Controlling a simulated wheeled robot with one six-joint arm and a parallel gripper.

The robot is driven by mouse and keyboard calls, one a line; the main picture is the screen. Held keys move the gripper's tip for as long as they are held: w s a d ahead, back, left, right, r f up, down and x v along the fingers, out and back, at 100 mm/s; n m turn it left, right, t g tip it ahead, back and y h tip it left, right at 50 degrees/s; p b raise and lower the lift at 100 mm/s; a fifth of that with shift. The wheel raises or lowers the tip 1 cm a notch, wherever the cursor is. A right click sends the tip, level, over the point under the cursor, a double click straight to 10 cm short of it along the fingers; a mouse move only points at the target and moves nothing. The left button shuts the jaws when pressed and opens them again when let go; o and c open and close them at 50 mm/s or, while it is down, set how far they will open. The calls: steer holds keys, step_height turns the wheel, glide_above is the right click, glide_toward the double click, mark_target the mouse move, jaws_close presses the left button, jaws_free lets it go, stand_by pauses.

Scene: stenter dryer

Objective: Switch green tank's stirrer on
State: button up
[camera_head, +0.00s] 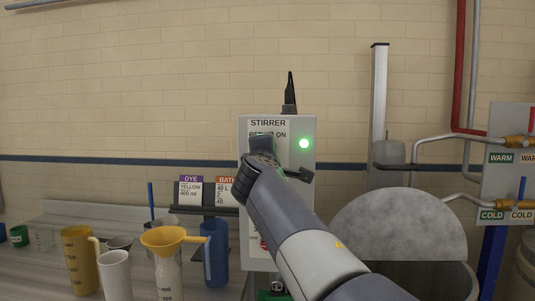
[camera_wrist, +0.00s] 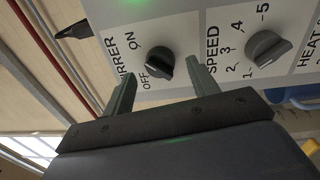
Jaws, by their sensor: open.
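The grey stirrer control box (camera_head: 250,215) stands in the middle of the head view, with a lit green lamp (camera_head: 304,143). The lamp's glow also shows at the top of the wrist view. In the wrist view the dark stirrer knob (camera_wrist: 160,67) sits beside the labels ON and OFF; I cannot tell for certain which one it points to. My gripper (camera_wrist: 164,84) is open, its two fingers on either side of the knob in the picture, with visible gaps. In the head view my arm and gripper (camera_head: 280,160) hide the knob and part of the panel.
A grey speed knob (camera_wrist: 268,47) is close to the right finger in the wrist view. A yellow funnel (camera_head: 163,238), a yellow jug (camera_head: 78,262) and a blue jug (camera_head: 214,255) stand on the left bench. Warm and cold pipework is at the right.

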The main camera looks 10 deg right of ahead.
steer(key=b+v, duration=0.2)
steer(key=v, duration=0.7)
steer(key=shift+w+d, duration=0.1)
steer(key=shift+w, duration=0.05)
steer(key=p+x, duration=0.3)
steer(key=x, duration=0.7)
steer(key=shift+w, duration=0.25)
